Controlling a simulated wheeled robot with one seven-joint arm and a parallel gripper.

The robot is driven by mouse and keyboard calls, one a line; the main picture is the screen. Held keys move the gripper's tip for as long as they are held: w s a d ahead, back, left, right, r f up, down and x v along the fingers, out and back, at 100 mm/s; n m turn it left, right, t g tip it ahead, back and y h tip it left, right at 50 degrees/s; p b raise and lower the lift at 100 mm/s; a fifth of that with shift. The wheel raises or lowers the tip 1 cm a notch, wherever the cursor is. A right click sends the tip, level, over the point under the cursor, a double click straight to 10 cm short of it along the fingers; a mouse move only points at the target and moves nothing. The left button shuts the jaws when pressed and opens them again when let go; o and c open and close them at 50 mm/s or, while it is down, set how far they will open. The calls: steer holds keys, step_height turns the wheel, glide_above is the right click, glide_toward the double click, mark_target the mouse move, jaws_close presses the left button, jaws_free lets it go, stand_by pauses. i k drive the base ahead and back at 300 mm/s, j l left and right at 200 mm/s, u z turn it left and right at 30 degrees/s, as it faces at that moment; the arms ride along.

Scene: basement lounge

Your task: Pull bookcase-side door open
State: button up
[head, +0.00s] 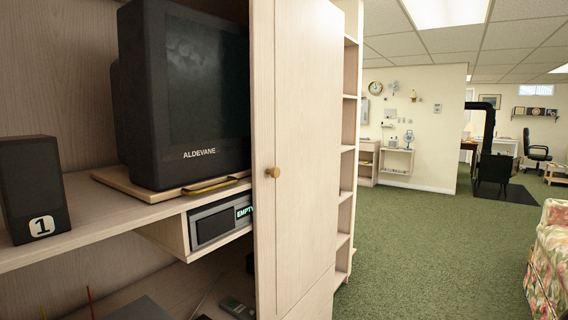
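The bookcase-side door (309,140) is a tall pale wood panel, seen at a slant in the middle of the head view. A round brass knob (273,172) sits near its left edge. The open bookcase shelves (348,170) stand just beyond its right edge. The door hides the right end of the television (190,90). Nothing is touching the knob. My gripper is not in view.
Left of the door, the open cabinet holds a black speaker (38,190) marked 1 and a slot unit (218,220) under the television shelf. Green carpet (430,245) lies clear to the right. A floral sofa (550,260) stands at the right edge.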

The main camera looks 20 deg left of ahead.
mark_target(297, 47)
steer(key=i+l+u, duration=0.1)
steer(key=i+u, duration=0.3)
steer(key=i, duration=0.15)
steer(key=i+l+u, duration=0.25)
steer(key=i+u, duration=0.2)
steer(key=u, duration=0.35)
